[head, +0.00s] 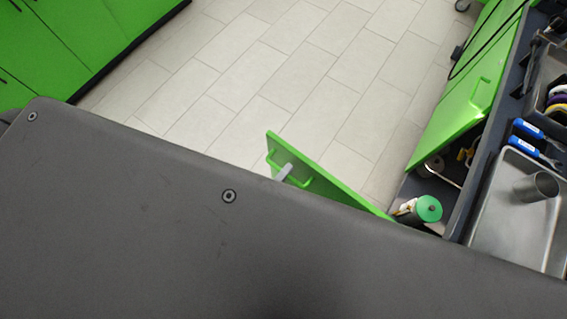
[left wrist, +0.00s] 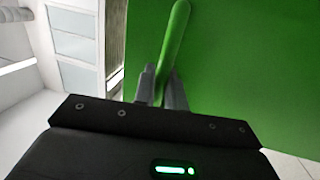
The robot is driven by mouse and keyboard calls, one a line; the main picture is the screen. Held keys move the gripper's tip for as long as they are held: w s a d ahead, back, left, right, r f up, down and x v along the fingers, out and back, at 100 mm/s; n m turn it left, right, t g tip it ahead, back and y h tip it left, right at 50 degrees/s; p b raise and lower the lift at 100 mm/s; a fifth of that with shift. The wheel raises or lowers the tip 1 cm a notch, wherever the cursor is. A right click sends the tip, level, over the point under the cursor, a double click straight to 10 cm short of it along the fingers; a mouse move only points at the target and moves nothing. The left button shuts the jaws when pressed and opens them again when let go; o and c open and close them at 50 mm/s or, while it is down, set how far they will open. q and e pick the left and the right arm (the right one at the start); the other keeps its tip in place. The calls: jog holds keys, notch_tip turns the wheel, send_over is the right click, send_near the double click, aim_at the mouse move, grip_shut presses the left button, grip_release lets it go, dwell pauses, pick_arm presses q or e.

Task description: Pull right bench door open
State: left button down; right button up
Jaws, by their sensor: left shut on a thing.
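The right bench door (head: 340,191) is a green panel that stands swung out from the bench, over the floor. Its green bar handle also shows in the left wrist view (left wrist: 174,38). My left gripper (head: 285,172) is at this handle, near the door's free edge. In the left wrist view my left gripper (left wrist: 160,85) has its two grey fingers on either side of the bar, shut on it. The lower part of the door is hidden in the head view. My right gripper is in neither view.
Another green bench door (head: 465,105) stands open further up. Inside the bench, a green-topped cylinder (head: 428,208) stands near the opening. A metal tray (head: 490,222) with a grey cup (head: 536,187) is on top. The tiled floor (head: 290,70) is clear. Green cabinets (head: 60,35) stand at upper left.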

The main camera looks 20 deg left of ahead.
pick_arm(q)
jog(key=c, duration=1.5)
grip_release()
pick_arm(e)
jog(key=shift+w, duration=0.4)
